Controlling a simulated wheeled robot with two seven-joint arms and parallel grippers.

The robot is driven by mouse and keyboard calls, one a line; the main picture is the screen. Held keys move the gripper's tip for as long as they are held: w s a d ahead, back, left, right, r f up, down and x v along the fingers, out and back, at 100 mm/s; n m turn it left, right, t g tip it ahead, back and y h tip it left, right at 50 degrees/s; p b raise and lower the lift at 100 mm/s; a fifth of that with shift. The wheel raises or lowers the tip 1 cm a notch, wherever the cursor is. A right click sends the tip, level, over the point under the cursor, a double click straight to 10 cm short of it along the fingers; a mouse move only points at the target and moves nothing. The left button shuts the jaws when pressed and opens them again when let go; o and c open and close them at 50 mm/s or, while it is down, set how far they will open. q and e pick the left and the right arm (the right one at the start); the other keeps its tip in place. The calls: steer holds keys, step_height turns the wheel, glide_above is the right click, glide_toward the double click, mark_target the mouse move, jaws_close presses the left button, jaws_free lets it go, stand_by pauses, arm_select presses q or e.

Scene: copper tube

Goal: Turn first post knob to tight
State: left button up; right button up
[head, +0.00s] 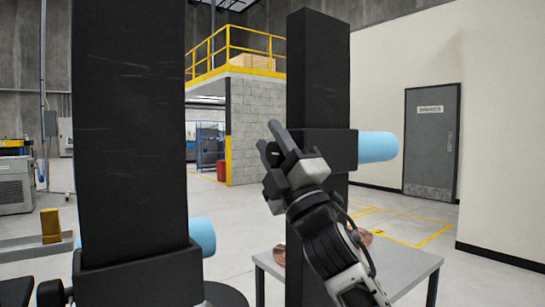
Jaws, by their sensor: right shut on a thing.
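Two tall black posts stand before me, a near one (130,130) at left and a farther one (318,65) in the middle. The farther post carries a black collar (335,146) with a light blue cylinder (378,146) sticking out to the right. A similar blue cylinder (203,236) shows low behind the near post. My right gripper (270,142) is at the left side of the farther post, at collar height. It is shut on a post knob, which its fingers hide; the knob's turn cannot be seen. My left gripper is not in view.
A grey table (412,266) with copper coils (365,237) stands behind my right arm. A yellow block (51,225) sits on a grey rail (25,248) at left. The floor towards the grey door (431,140) is open.

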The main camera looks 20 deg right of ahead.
steer(key=o, duration=1)
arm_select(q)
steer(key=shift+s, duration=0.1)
arm_select(e)
steer(key=shift+s+f, duration=0.2)
steer(key=shift+f, duration=0.05)
arm_select(q)
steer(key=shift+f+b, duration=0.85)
steer(key=shift+b, duration=1.2)
arm_select(e)
steer(key=v, duration=1.5)
steer(key=shift+s, duration=0.2)
steer(key=shift+d, duration=0.1)
